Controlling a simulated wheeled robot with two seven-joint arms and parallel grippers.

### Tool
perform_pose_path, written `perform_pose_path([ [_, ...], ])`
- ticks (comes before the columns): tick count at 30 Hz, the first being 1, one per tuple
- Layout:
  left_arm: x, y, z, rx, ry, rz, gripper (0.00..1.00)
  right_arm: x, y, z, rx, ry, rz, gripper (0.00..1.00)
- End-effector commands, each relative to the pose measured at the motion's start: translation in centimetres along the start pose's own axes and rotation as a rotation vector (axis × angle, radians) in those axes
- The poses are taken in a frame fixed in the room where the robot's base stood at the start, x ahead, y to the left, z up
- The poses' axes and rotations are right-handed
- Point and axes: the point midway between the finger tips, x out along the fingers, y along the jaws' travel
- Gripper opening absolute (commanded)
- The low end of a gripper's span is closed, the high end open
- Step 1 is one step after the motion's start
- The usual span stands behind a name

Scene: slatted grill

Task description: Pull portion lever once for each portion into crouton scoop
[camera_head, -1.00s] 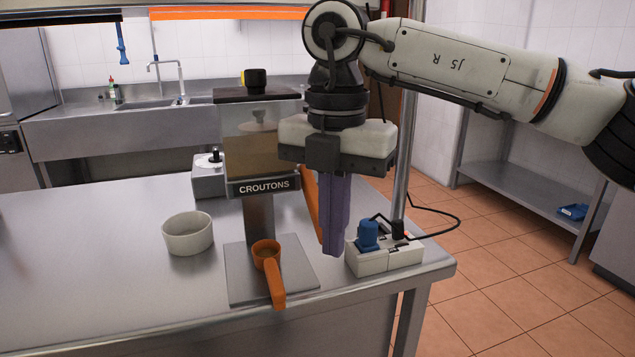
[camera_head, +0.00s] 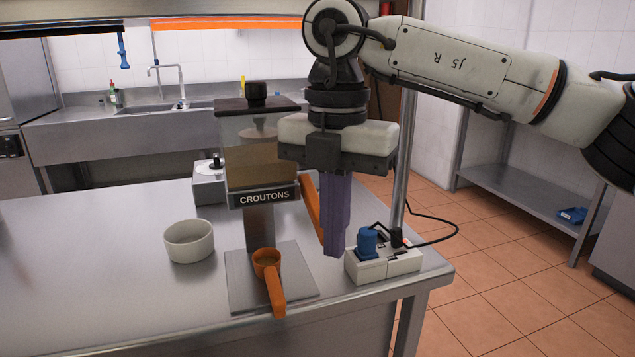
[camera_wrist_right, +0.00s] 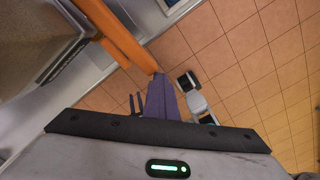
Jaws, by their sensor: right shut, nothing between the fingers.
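The crouton dispenser (camera_head: 255,165) stands on the steel bench with tan contents in its clear hopper and a dark label reading CROUTONS. Its orange lever (camera_head: 312,208) slopes down on the right side; it also shows in the right wrist view (camera_wrist_right: 120,38). The orange scoop (camera_head: 275,290) sits on the base plate (camera_head: 240,285) under the spout, handle toward me; what its cup holds is too small to tell. My right gripper (camera_head: 335,252) points down, shut and empty, beside the lever's lower end; whether they touch is unclear. My left gripper is out of view.
A white bowl (camera_head: 189,243) stands left of the dispenser. A white box with a blue plug (camera_head: 367,240) and a cable stands close to my right fingers, near the bench's right edge. A metal pole (camera_head: 404,160) rises behind.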

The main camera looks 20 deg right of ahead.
Motion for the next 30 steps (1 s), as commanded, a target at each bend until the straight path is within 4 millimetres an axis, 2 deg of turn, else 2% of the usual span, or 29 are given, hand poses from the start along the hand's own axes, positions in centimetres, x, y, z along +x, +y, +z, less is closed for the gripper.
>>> perform_pose_path([
  [2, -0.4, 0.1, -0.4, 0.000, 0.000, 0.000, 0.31, -0.9, 0.1, 0.3, 0.007, -0.008, 0.011, 0.00],
  [14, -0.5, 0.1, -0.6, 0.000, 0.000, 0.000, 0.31, -1.2, 0.2, 0.3, 0.011, -0.008, 0.016, 0.00],
  [23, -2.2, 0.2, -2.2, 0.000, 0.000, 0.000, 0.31, -4.0, 0.3, 0.5, 0.012, -0.006, 0.017, 0.00],
  [25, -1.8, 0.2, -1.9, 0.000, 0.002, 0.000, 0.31, -3.4, 0.3, 0.5, 0.012, -0.006, 0.016, 0.00],
  [30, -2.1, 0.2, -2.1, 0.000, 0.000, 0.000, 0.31, -4.0, 0.3, 0.5, 0.012, -0.007, 0.016, 0.00],
])
